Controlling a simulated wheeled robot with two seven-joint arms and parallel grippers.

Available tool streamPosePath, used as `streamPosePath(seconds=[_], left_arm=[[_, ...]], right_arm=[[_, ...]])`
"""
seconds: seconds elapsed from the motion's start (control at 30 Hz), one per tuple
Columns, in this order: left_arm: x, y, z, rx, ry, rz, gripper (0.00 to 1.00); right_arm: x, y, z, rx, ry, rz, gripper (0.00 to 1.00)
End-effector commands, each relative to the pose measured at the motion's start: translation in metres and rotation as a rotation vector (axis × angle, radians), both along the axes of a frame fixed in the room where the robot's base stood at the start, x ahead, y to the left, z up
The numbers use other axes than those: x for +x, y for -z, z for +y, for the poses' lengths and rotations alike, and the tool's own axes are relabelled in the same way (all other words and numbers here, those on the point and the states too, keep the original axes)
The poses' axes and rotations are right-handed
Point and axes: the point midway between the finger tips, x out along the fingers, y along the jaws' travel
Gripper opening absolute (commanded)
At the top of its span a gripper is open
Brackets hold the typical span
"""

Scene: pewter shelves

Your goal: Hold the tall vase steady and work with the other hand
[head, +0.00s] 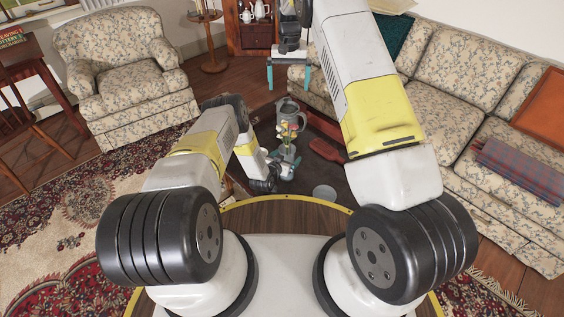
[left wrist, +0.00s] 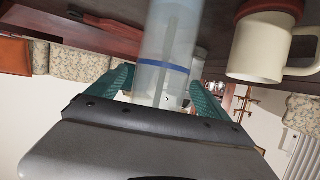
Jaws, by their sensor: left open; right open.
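The tall vase (left wrist: 172,45) is a clear cylinder with a blue band and a stem inside. In the left wrist view it stands between the teal fingers of my left gripper (left wrist: 165,90), which is open around it; I cannot tell whether the fingers touch it. In the head view the vase (head: 285,157) holds small colourful flowers on the dark table. My left gripper (head: 277,172) is low beside it, its fingers mostly hidden. My right gripper (head: 288,76) is open and empty, above and beyond the vase, fingers pointing down.
A grey jug (head: 291,108) stands just behind the flowers. A cream mug (left wrist: 262,48) is close to the vase in the left wrist view. A red flat object (head: 327,150) and a round grey disc (head: 324,192) lie on the dark table (head: 318,174). A sofa (head: 440,92) stands at the right.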

Motion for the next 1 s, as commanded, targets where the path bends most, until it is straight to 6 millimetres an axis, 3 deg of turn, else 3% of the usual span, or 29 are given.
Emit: streamPosePath(seconds=[0.5, 0.7, 1.0], left_arm=[[-0.082, -0.037, 0.035, 0.000, 0.000, 0.002, 0.90], [-0.094, -0.042, 0.039, 0.000, 0.000, 0.000, 0.90], [-0.094, -0.043, 0.039, 0.000, -0.001, -0.001, 0.90]], right_arm=[[0.000, 0.000, 0.000, 0.000, 0.000, 0.000, 1.00], [0.000, 0.000, 0.000, 0.000, 0.000, 0.000, 1.00], [0.000, 0.000, 0.000, 0.000, 0.000, 0.000, 1.00]])
